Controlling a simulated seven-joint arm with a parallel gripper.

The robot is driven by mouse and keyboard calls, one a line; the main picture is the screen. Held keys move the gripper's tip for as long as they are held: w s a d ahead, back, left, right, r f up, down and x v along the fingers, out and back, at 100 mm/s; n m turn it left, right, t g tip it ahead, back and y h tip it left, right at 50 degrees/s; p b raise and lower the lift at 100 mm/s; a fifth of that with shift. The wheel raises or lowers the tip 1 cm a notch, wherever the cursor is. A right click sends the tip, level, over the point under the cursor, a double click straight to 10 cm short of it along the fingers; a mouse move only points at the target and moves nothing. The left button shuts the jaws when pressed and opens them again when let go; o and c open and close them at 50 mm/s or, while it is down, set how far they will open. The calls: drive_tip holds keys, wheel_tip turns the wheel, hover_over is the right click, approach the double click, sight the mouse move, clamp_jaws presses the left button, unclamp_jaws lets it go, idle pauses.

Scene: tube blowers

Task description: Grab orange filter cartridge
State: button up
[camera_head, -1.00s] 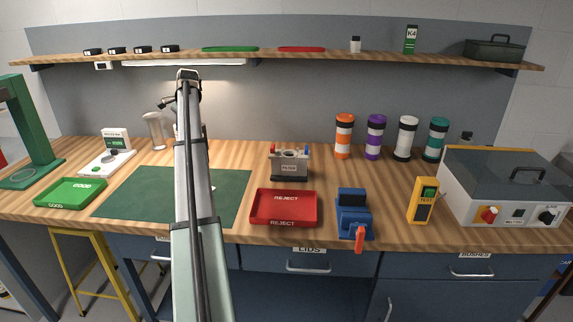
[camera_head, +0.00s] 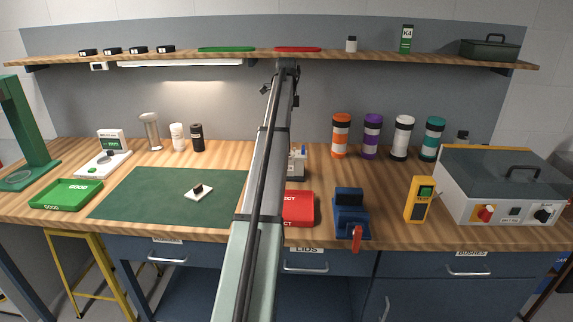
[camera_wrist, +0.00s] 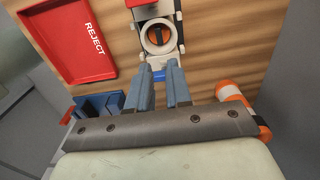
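The orange filter cartridge (camera_head: 341,136), an upright cylinder with orange and white bands, stands at the back of the bench, leftmost in a row of coloured cartridges. In the wrist view an orange and white cylinder (camera_wrist: 228,93) shows at the right, partly hidden behind my gripper body. My gripper (camera_wrist: 160,71) has its two fingers apart with nothing held between them. It is over the bench, with the fingertips near a grey fixture (camera_wrist: 156,20) and left of the orange and white cylinder. In the head view the fingers cannot be made out.
Purple (camera_head: 372,137), white (camera_head: 403,139) and teal (camera_head: 433,140) cartridges stand right of the orange one. My arm partly hides the red reject tray (camera_head: 300,209) and the fixture (camera_head: 298,165). A blue press (camera_head: 350,212) and yellow tester (camera_head: 419,200) stand nearer the front.

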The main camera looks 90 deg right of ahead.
wheel_tip(320, 180, down, 13)
drive_tip(key=shift+a+f, duration=0.1)
clamp_jaws()
idle(0.6)
